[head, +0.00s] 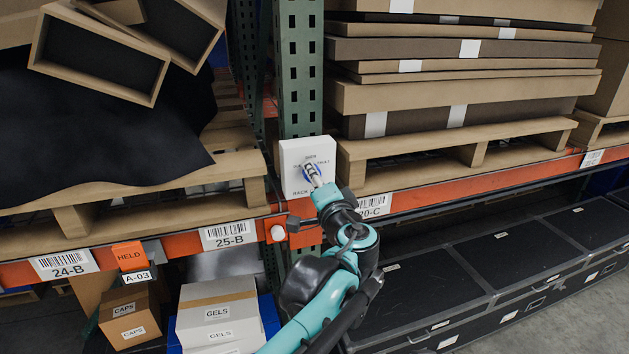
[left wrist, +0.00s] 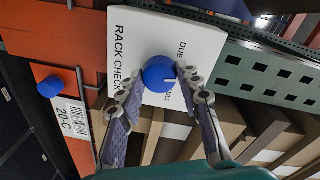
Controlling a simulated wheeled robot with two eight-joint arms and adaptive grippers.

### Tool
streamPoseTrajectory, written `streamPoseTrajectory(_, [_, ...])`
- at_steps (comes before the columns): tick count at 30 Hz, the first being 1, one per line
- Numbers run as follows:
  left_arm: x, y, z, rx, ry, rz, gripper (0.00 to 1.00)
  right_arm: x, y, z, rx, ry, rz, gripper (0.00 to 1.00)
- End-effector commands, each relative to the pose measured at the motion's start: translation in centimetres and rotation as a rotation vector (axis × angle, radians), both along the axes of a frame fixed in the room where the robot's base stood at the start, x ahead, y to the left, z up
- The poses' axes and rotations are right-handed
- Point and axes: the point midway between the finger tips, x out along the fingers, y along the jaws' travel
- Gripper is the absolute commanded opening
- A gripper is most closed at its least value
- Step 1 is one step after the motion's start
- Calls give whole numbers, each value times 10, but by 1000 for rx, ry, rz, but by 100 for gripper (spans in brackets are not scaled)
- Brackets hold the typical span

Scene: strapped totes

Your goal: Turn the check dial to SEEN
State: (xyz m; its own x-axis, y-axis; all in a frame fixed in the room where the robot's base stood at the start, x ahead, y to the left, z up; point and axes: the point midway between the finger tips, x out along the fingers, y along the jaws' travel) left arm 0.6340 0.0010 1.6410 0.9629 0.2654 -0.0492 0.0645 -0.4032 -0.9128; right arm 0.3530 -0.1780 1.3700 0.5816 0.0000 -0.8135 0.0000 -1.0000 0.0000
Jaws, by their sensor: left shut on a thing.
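The check dial is a round blue knob (left wrist: 159,74) on a white RACK CHECK box (head: 296,156) fixed to the green rack post. The box also shows in the left wrist view (left wrist: 205,38). My left gripper (head: 313,176) reaches the box front, its two fingers shut on the knob from either side in the left wrist view (left wrist: 157,82). The knob's white mark points right in that view, toward the box's top edge. The word DUE is readable at one side; another label is partly hidden by a finger. I cannot read SEEN. My right gripper is not in view.
Orange beams (head: 415,191) with labels 24-B, 25-B and 20-C run beside the box. A round knob (head: 278,233) sits on the beam below it. Flat cartons (head: 460,90) are stacked on a pallet at right. Black cases and GELS and CAPS boxes stand below.

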Motion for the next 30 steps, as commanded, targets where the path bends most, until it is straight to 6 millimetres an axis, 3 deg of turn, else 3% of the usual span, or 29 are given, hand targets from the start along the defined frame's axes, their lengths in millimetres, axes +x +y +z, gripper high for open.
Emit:
streamPoseTrajectory(12, [0, 0, 0, 183, 61, 0, 6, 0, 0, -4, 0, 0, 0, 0])
streamPoseTrajectory(29, [0, -1, 0, 208, 69, 0, 6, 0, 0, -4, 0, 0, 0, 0])
streamPoseTrajectory(30, [0, -1, 0, 207, 69, 0, 42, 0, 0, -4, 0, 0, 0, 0])
